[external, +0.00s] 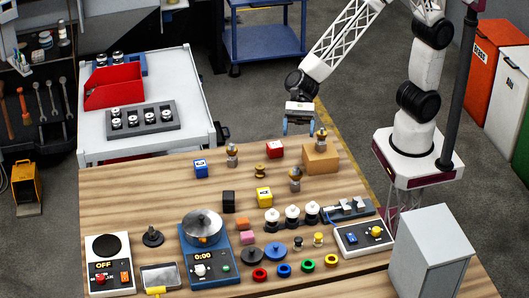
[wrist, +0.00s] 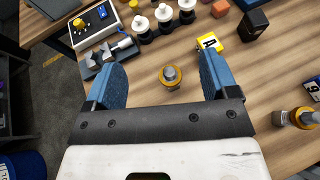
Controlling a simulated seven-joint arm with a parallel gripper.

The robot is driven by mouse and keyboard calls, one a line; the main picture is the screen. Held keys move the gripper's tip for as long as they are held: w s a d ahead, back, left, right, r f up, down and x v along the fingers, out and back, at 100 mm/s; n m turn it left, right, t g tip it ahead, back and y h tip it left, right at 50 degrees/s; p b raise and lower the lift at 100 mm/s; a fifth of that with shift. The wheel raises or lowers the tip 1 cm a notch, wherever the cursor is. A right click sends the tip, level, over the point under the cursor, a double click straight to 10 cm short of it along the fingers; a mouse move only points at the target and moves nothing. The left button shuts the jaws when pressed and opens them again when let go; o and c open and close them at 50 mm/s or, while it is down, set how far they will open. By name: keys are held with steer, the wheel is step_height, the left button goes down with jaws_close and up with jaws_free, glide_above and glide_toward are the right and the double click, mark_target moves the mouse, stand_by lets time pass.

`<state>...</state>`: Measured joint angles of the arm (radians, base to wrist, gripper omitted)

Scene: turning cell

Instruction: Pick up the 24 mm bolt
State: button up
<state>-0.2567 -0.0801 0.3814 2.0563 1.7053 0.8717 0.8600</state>
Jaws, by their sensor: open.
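Three bolt-like parts with grey and brass sections show in the external view: one stands upright on the table (external: 295,180), one stands at the back (external: 232,154), and one is on a wooden block (external: 320,139). No size marking is legible, so I cannot tell which is 24 mm. My gripper (external: 298,130) is open and empty, above the table near the wooden block (external: 319,160). In the wrist view, an upright bolt (wrist: 171,77) shows between the two blue fingers (wrist: 162,68), below them and apart from both.
A yellow cube (external: 264,197) stands near the front bolt, with a brass spool (external: 260,171) behind it. Black-and-white parts (external: 292,214) stand in a row in front. A red cube (external: 275,150) and a blue cube (external: 201,169) are at the back. Bare wood surrounds the front bolt.

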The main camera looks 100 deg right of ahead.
glide_toward(296, 173)
steer(key=x, duration=0.2)
steer(key=shift+w+a+f, duration=0.1)
steer(key=shift+a+f, duration=0.1)
steer(key=shift+a, duration=0.1)
steer(key=shift+x, duration=1.25)
steer(key=shift+a, duration=0.1)
steer(key=shift+x, duration=2.55)
steer(key=shift+w, duration=0.1)
steer(key=c, duration=1.3)
step_height(296, 173, up, 10)
